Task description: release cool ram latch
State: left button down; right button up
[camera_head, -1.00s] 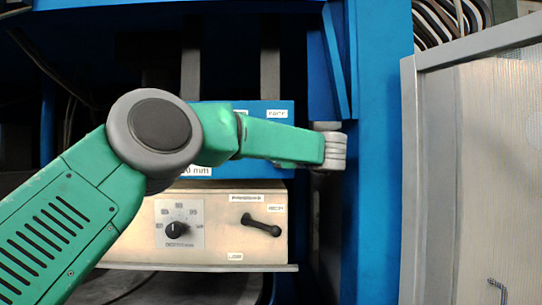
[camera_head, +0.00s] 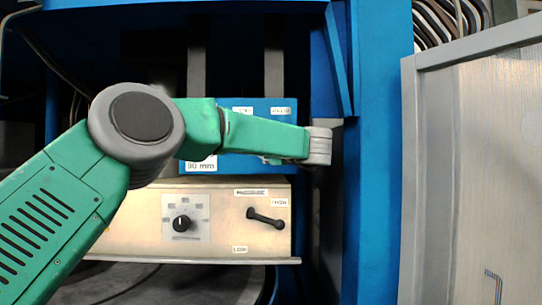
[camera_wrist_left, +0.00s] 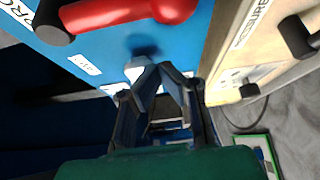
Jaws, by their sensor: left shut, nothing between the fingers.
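A blue block (camera_head: 262,167) with white labels, one reading "90 mm", sits behind my left arm. In the left wrist view its blue face (camera_wrist_left: 105,48) carries a red handle (camera_wrist_left: 130,12) with a dark end at the top. I cannot tell for certain which part is the ram latch. My left gripper (camera_wrist_left: 160,72) is shut and empty, its dark fingers close to the blue face. A small pale piece (camera_wrist_left: 138,70) shows by the fingertips; contact is unclear. In the head view my forearm and wrist hide the gripper. My right gripper is out of view.
Below the block, a beige panel (camera_head: 140,225) has a black dial (camera_head: 181,223) and a black lever (camera_head: 265,218). A blue frame post (camera_head: 378,150) stands right of my wrist. A grey-framed translucent panel (camera_head: 480,180) stands farther right.

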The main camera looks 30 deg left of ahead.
pick_arm(q)
jog(key=b+v, duration=0.2)
jog(key=v, duration=0.7)
jog(key=shift+w+f, duration=0.25)
jog(key=shift+w, duration=0.05)
